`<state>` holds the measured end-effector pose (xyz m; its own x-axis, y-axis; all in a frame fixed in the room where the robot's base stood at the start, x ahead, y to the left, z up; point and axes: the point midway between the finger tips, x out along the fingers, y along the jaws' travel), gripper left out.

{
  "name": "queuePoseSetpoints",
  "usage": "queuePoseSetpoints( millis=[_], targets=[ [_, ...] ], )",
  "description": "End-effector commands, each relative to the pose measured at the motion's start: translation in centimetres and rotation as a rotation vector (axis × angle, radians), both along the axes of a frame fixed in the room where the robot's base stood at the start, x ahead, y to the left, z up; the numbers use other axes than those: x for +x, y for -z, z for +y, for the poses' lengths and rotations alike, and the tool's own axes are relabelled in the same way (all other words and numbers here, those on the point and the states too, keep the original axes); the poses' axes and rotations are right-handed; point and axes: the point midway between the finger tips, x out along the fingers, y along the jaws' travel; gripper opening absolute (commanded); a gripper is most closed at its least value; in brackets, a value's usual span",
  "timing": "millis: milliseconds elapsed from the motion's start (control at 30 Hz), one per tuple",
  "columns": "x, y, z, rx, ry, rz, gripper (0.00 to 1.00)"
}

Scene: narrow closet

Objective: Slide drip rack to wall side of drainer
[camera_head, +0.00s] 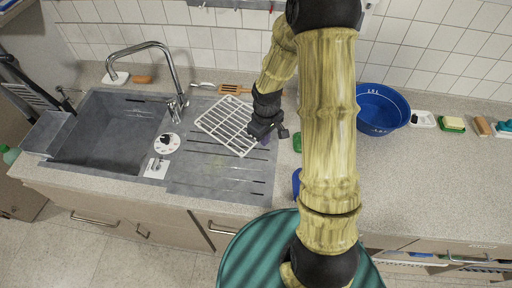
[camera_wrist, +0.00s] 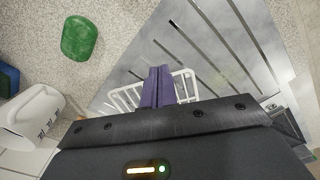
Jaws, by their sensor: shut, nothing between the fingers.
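The white wire drip rack (camera_head: 222,124) lies at an angle on the grey ribbed drainer (camera_head: 215,178), right of the sink basin. Its upper corner is near the back edge, towards the tiled wall. My gripper (camera_head: 264,137) is at the rack's right side, over the drainer. In the wrist view, my gripper's purple fingers (camera_wrist: 158,75) are together and empty. White bars of the rack (camera_wrist: 187,84) show on both sides of the fingers, partly hidden by the gripper body. I cannot tell whether the fingers touch the rack. The drainer's slots (camera_wrist: 215,42) show beyond them.
The sink basin (camera_head: 110,130) and curved tap (camera_head: 172,75) are to the left. An orange slotted spatula (camera_head: 234,89) lies behind the rack by the wall. A green object (camera_wrist: 80,38) and a white object (camera_wrist: 32,117) lie beside the drainer. A blue bowl (camera_head: 380,110) stands right.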

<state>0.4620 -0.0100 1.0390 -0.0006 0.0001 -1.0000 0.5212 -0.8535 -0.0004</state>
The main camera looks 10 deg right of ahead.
Motion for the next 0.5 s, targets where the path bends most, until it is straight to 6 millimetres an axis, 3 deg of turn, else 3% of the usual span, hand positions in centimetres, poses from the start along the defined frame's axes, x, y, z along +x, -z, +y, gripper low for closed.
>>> queuePoseSetpoints(
  millis=[233, 500],
  targets=[
    [-0.1, 0.9, 0.0, 0.001, 0.001, 0.003, 0.0],
    [-0.1, 4.3, 0.0, 0.0, 0.001, 0.004, 0.0]
  ],
)
